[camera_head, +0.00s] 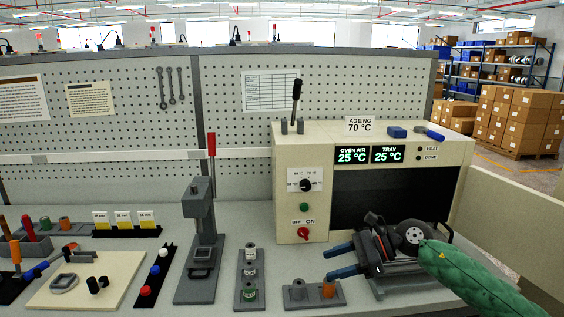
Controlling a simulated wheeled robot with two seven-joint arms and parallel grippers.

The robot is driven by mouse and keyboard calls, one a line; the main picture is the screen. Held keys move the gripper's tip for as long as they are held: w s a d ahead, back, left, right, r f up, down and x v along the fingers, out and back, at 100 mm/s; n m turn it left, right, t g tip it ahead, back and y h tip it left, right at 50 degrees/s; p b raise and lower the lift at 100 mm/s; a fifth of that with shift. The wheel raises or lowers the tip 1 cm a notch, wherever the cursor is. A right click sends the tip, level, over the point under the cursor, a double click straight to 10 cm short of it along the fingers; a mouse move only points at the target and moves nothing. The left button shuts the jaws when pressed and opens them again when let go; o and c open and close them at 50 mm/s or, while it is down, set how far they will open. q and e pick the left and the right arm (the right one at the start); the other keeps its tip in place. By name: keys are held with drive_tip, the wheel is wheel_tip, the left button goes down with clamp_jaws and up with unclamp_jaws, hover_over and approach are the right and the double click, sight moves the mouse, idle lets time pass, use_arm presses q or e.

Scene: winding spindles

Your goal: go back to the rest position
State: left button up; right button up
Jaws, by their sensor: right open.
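My right arm comes in from the lower right in a green sleeve. Its dark gripper (378,232) is open in front of the ageing oven (290,160), over or just behind a dark grey tray-like piece (400,283) with blue handles (342,272). I cannot tell whether the gripper touches that piece. The fingertips are hard to make out against the dark oven opening. My left gripper is not in view.
Left of the oven stand a grey press (199,215) with a red lever and a rack of small spools (249,262). A low grey holder (298,296) sits beside the blue handles. A cream board (95,272) and tools lie at left. A pegboard (100,130) closes the back.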

drive_tip(key=s+a+r+m+t+y, duration=0.2)
drive_tip(key=a+r+m+t+y, duration=0.35)
drive_tip(key=m, duration=0.55)
drive_tip(key=s+d+f+m+t+h, duration=0.2)
drive_tip(key=d+f+m+t+h, duration=0.15)
drive_tip(key=f+m+h, duration=0.55)
drive_tip(key=s+d+f+m+t+h, duration=0.25)
drive_tip(key=d+f+m, duration=0.25)
drive_tip(key=m, duration=0.9)
drive_tip(key=s+d+f+m+t+h, duration=0.2)
drive_tip(key=d+f+m+t+h, duration=0.15)
drive_tip(key=f+m+h, duration=0.55)
drive_tip(key=s+d+f+m+g+y, duration=0.1)
drive_tip(key=s+f+m+g, duration=0.5)
drive_tip(key=s, duration=0.7)
drive_tip(key=s+d+f+m+g+y, duration=0.1)
drive_tip(key=s+f+m+g, duration=0.2)
drive_tip(key=s+f+g, duration=0.65)
drive_tip(key=s+a+f, duration=0.2)
drive_tip(key=f, duration=1)
drive_tip(key=s+a+f, duration=0.3)
drive_tip(key=f, duration=0.9)
drive_tip(key=shift+a+t+y, duration=0.35)
drive_tip(key=shift+t+y, duration=0.05)
drive_tip(key=shift+t, duration=0.05)
